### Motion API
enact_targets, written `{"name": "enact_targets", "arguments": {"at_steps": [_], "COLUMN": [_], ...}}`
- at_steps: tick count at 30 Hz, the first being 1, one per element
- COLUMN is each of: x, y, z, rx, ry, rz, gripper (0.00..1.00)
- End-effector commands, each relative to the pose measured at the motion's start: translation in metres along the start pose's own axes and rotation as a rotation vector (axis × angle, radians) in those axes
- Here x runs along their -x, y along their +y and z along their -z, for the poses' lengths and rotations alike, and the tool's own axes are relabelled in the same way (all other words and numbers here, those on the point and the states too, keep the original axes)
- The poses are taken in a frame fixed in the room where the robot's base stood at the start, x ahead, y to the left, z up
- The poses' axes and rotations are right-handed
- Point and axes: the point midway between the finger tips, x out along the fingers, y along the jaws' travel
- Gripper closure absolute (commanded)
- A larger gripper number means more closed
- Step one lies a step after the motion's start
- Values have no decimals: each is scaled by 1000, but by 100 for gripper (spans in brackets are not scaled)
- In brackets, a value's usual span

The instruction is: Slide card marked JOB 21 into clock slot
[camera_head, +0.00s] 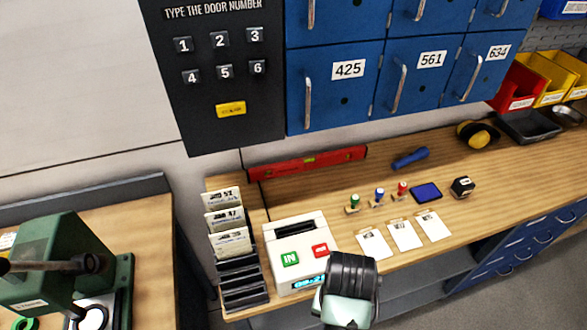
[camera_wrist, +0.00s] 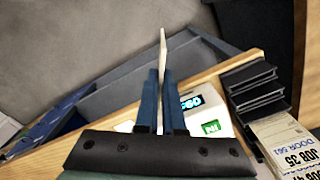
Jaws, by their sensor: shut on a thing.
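My gripper (camera_wrist: 160,95) is shut on a thin pale card (camera_wrist: 162,48) in the wrist view. The card stands edge-on beyond the fingertips, so its marking cannot be read. The time clock (camera_head: 296,246) is a white box on the bench, with a green IN button, a red button and a lit display. A dark line on its top looks like the slot. In the head view my dark wrist is in front of the clock's lower right, and it hides the fingers and card. The clock (camera_wrist: 207,115) is partly hidden behind the right finger in the wrist view.
A black card rack (camera_head: 243,284) stands left of the clock, with several cards in its rear slots; one reads JOB 35 in the wrist view. Stamps (camera_head: 378,197), an ink pad (camera_head: 426,193) and paper slips (camera_head: 404,235) lie to the right. A red level (camera_head: 307,162) lies behind.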

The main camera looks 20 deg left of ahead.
Motion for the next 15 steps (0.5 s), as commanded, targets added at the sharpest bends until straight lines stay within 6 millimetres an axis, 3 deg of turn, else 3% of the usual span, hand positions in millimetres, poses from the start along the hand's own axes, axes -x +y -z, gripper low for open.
{"name": "enact_targets", "arguments": {"at_steps": [2, 4, 12, 15], "x": [16, 8, 8, 17], "y": [0, -2, -2, -10], "z": [0, 0, 0, 7], "rx": [0, 2, 14, 156], "ry": [0, 0, 0, 2], "rz": [0, 2, 1, -2], "gripper": [100, 100, 100, 100]}}
